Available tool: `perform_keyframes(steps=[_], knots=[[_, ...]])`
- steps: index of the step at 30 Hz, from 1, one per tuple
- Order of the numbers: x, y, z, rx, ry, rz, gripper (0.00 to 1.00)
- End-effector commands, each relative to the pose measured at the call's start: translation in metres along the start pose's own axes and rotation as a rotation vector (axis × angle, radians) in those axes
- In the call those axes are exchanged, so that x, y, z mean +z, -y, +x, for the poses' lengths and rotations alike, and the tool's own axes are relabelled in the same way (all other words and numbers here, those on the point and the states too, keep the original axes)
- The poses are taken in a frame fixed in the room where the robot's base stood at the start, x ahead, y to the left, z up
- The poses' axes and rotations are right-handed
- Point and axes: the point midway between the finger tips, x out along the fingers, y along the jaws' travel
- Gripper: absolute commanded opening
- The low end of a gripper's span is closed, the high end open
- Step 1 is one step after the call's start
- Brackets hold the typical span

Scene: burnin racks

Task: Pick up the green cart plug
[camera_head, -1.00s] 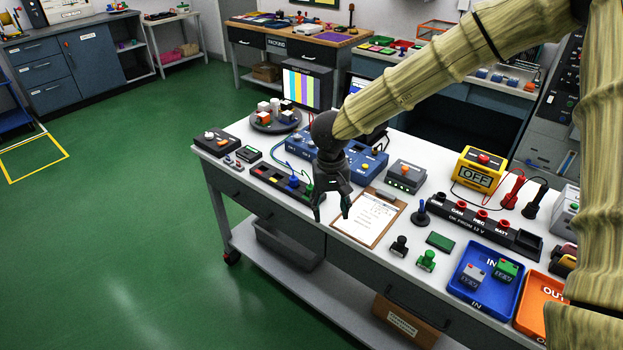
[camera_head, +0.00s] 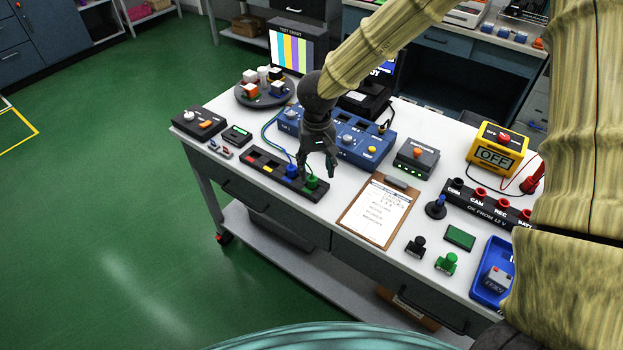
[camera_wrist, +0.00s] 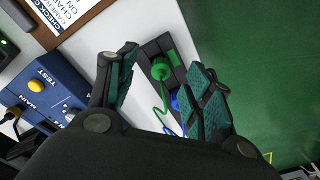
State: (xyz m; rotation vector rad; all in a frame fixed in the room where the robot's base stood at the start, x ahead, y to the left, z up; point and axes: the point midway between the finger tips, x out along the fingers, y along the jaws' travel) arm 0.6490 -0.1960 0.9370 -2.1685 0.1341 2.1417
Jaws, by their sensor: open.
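The green cart plug (camera_head: 312,182) stands in the right end of a black strip holder (camera_head: 260,165) near the table's front edge, beside a blue plug (camera_head: 291,171). In the wrist view the green plug (camera_wrist: 161,68), with a green cord, shows between my fingers, and the blue plug (camera_wrist: 177,101) is partly hidden. My gripper (camera_head: 317,173) is open and points down at the green plug, close to it. Nothing is held. I cannot tell how much height is left between the fingertips and the plug.
A blue test box (camera_head: 352,137) stands just behind the gripper. A clipboard (camera_head: 379,213) lies to the right. A green stamp-like piece (camera_head: 446,263) and a black one (camera_head: 416,246) stand near the front edge. Floor is free in front.

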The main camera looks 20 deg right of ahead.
Motion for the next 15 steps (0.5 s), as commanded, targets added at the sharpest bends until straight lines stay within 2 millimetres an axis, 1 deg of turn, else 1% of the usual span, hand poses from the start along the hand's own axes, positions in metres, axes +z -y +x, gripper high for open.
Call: perform_keyframes(steps=[1, 6, 15], knots=[[-0.004, 0.001, 0.006, 0.002, 0.005, 0.0, 0.51], [-0.014, 0.004, 0.018, 0.004, 0.014, -0.003, 0.51], [-0.02, 0.007, 0.041, 0.006, 0.016, -0.003, 0.51]])
